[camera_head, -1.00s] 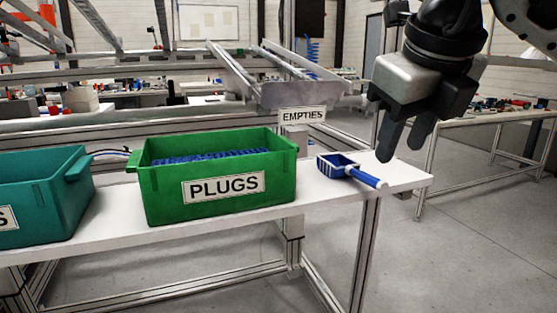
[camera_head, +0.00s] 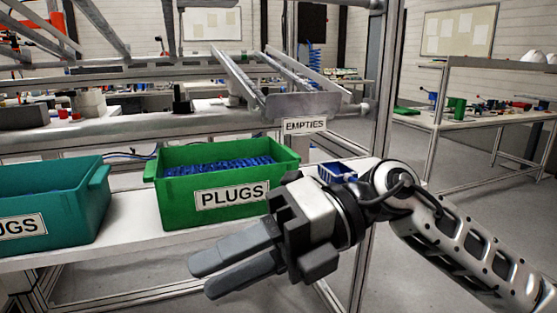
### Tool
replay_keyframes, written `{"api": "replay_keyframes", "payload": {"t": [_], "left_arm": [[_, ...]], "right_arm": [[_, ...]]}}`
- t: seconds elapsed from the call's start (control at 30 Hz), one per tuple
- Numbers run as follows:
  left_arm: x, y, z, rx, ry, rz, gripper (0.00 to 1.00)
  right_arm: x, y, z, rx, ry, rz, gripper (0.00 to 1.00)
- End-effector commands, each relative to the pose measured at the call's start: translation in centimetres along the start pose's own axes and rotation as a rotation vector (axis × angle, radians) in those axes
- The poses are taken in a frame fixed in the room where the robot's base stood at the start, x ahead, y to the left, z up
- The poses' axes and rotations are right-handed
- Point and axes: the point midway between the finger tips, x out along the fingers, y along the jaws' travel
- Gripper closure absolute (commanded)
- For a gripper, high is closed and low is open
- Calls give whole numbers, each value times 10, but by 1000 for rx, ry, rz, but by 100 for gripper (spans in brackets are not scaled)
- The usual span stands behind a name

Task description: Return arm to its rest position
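My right arm comes in from the right edge. My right gripper (camera_head: 203,277) is in front of the table, low in the view, with its two grey fingers pointing left. The fingers lie close together with nothing seen between them; whether they are fully shut is unclear. It overlaps the lower right of the green PLUGS bin (camera_head: 178,203) in the picture. My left gripper is not in view.
The white table (camera_head: 120,235) also holds a teal bin (camera_head: 60,205) at the left. Behind it stands a metal rack with a sloping chute and an EMPTIES sign (camera_head: 305,125). Another workbench (camera_head: 455,118) stands at the back right. Open floor lies between them.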

Motion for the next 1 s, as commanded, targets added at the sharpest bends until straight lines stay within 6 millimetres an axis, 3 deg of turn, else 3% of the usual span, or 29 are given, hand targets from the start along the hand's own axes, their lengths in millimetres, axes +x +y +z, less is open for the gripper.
{"api": "replay_keyframes", "payload": {"t": [0.1, 0.23, 0.37, 0.47, 0.57, 0.7, 0.83, 0.9, 1.0], "left_arm": [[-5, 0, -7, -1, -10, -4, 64], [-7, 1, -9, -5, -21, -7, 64], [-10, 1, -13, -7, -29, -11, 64], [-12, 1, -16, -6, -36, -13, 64], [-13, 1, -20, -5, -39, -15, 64], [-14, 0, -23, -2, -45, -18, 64], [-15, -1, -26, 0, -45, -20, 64], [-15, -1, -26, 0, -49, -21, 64], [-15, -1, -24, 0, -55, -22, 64]], "right_arm": [[-1, 25, 12, 163, -169, 375, 62], [-30, 22, 33, 385, -420, 706, 62], [-70, -19, 44, 666, -717, 955, 62], [-98, -75, 35, 919, -963, 1083, 62], [-115, -142, 2, 1201, -1208, 1148, 62], [-116, -219, -69, 1573, -1486, 1145, 62], [-103, -261, -138, 1854, -1655, 1087, 62], [-96, -273, -166, 1965, -1712, 1054, 62], [-88, -283, -194, 2068, -1759, 1017, 62]]}}
